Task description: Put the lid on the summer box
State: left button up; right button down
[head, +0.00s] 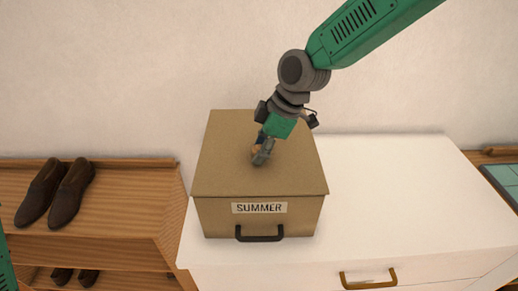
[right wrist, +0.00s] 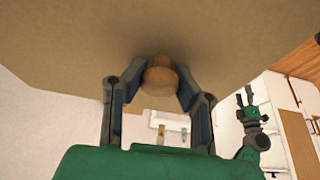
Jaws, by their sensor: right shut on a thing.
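The brown summer box (head: 307,217) stands on the white dresser, with a "SUMMER" label and a dark handle on its front. The flat brown lid (head: 226,165) covers the box top, its front edge slightly overhanging. No gap shows between lid and box from the head view, but I cannot tell whether it is fully seated. My right gripper (head: 262,152) is shut on the lid's round wooden knob (right wrist: 159,79). The lid's face (right wrist: 60,35) fills the top of the right wrist view. My left gripper (right wrist: 245,97) shows there at the right, its fingers apart and empty.
The white dresser top (head: 400,190) is clear to the right of the box. A wooden shoe rack (head: 115,200) with dark brown shoes (head: 55,190) stands at left. A green-topped thing (head: 505,178) lies at the far right. The wall is close behind.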

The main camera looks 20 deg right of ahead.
jog(key=shift+a, duration=0.1)
jog(key=c, duration=1.2)
grip_release()
